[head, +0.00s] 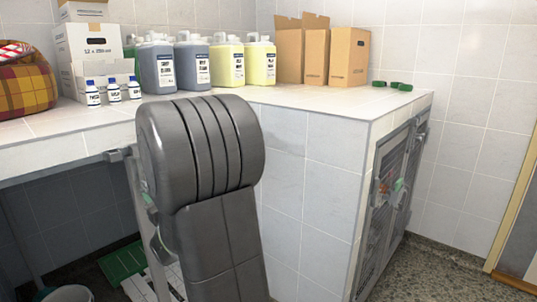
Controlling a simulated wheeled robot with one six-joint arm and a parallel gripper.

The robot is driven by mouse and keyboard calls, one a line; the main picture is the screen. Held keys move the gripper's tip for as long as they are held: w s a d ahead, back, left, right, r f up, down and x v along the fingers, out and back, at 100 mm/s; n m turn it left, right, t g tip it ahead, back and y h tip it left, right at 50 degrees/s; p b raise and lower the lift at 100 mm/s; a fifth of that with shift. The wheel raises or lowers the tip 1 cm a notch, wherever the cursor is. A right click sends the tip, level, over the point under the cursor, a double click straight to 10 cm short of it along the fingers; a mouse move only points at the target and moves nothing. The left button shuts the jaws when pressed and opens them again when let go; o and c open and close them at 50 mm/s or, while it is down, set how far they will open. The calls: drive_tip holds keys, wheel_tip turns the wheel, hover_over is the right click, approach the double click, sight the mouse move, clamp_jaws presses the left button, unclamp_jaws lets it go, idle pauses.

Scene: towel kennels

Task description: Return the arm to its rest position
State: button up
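My arm (205,170), dark grey, fills the lower middle of the head view. Its thick rounded joint stands in front of the tiled counter, with a broad link running down below it. My gripper is not in view, so its fingers and anything it may hold cannot be seen. The arm hides part of the counter's front face and edge.
The tiled counter (310,105) holds several jugs (193,62), small bottles (113,90), cardboard boxes (348,57), a white carton (90,50) and a plaid cushion (22,82). A metal-barred kennel door (388,180) is at right. Speckled floor (450,275) is clear at lower right.

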drive_tip(key=x, duration=0.7)
drive_tip(key=shift+w+a+r, duration=0.1)
drive_tip(key=shift+a+r, duration=0.05)
drive_tip(key=shift+r, duration=0.4)
